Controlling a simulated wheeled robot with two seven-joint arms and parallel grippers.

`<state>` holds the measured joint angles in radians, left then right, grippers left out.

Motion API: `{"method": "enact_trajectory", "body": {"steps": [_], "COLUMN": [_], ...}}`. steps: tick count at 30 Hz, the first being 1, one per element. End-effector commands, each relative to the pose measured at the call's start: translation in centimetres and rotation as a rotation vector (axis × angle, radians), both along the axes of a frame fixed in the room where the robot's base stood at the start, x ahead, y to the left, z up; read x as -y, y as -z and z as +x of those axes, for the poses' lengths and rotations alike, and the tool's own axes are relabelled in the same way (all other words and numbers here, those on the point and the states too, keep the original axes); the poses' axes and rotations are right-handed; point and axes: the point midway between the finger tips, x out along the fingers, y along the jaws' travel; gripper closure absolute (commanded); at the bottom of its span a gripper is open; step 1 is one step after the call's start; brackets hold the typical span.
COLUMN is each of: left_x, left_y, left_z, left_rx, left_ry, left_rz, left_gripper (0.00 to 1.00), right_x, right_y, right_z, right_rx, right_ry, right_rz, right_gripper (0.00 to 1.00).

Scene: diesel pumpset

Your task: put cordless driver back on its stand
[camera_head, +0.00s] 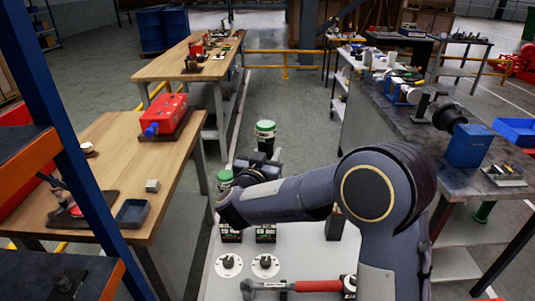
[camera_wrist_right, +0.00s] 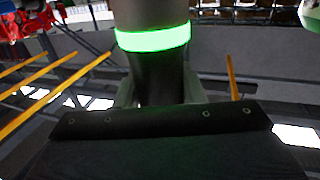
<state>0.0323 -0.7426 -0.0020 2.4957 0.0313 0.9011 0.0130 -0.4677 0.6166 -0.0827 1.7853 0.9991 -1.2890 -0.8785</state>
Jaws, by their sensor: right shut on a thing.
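My right arm comes in from the lower right, and its right gripper (camera_head: 257,168) is over the far part of the pale table, partly hidden by its own links. In the right wrist view, a grey cylinder with a bright green band and a dark lower part stands between the fingers; I take it as the cordless driver (camera_wrist_right: 152,40). The gripper is shut on it. A green-topped cylinder (camera_head: 265,130) shows just beyond the gripper in the head view; I cannot tell whether it is the held thing. I cannot pick out the stand with certainty. My left gripper is out of view.
A red-handled tool (camera_head: 315,286) lies at the pale table's front, near two round dials (camera_head: 228,265). Dark boxes (camera_head: 265,234) stand behind them. A wooden bench (camera_head: 115,130) is left, a dark bench (camera_head: 400,125) right. Blue-orange shelving (camera_head: 70,150) stands close at left.

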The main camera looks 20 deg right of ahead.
Motion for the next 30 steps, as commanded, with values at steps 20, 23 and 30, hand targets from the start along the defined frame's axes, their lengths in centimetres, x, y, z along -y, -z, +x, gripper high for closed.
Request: {"method": "enact_trajectory", "body": {"steps": [20, 23, 30], "left_x": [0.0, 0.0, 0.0], "left_y": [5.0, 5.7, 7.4], "left_z": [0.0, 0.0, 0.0], "left_rx": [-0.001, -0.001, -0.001], "left_ry": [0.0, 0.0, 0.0], "left_rz": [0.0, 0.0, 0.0], "left_gripper": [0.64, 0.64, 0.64], "right_x": [-0.1, 0.0, 0.0], "right_y": [6.9, 8.0, 10.4], "right_z": [0.0, 0.0, 0.0], "right_rx": [0.002, 0.002, 0.002], "right_ry": [-0.001, -0.001, -0.001], "right_rz": [-0.002, -0.002, -0.002], "right_gripper": [1.0, 1.0, 1.0]}}
